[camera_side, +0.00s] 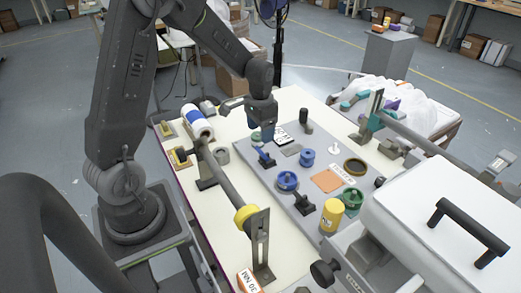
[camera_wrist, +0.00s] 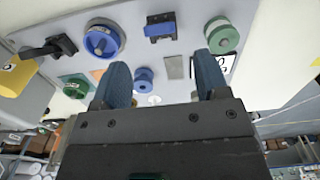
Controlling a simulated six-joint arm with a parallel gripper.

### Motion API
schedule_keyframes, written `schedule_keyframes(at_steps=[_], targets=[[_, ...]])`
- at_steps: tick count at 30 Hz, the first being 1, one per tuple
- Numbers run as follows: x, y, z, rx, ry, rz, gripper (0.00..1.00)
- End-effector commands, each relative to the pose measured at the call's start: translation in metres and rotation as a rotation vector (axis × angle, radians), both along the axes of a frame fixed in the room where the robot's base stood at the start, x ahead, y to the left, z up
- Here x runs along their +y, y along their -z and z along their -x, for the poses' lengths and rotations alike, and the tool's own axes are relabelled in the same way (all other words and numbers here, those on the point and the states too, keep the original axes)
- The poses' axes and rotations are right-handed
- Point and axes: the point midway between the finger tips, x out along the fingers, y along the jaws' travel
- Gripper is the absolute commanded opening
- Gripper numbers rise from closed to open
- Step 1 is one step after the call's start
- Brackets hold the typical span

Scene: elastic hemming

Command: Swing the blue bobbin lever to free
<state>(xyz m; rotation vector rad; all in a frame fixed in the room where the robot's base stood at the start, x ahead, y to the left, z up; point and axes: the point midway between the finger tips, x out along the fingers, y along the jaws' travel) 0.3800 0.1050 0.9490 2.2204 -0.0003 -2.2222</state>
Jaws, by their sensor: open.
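My gripper (camera_side: 266,133) points down over the far left part of the grey panel (camera_side: 262,182), its fingers apart. In the wrist view its two blue-grey fingers (camera_wrist: 163,72) have nothing clamped between them. A small blue lever-like piece on a dark base (camera_side: 265,158) stands on the panel just below the gripper; it also shows at the top of the wrist view (camera_wrist: 160,27), beyond the fingertips. A blue bobbin (camera_side: 307,158) stands to its right and shows between the fingers in the wrist view (camera_wrist: 144,79). Which setting the lever is at cannot be read.
A blue round knob (camera_side: 287,181), a black lever (camera_side: 304,206), a yellow cylinder (camera_side: 331,214) and a green knob (camera_side: 351,198) stand nearer. A dark bar with a yellow collar (camera_side: 245,217) runs along the left. A white machine cover (camera_side: 440,205) fills the right.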

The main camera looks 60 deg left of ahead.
Motion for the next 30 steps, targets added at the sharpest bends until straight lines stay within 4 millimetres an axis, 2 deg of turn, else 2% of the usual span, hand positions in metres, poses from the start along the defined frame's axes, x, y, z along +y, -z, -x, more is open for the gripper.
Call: schedule_keyframes(at_steps=[1,6,12,18,25,30], targets=[[0.0,0.012,0.001,0.005,0.0,0.002,0.68],[-0.001,0.045,0.001,0.004,0.0,0.002,0.68],[0.0,0.07,0.0,0.002,0.0,0.001,0.68],[0.0,0.079,0.0,0.0,0.0,0.0,0.68],[0.0,0.079,0.0,-0.001,0.0,0.0,0.68],[0.0,0.079,0.0,-0.001,0.0,0.0,0.52]])
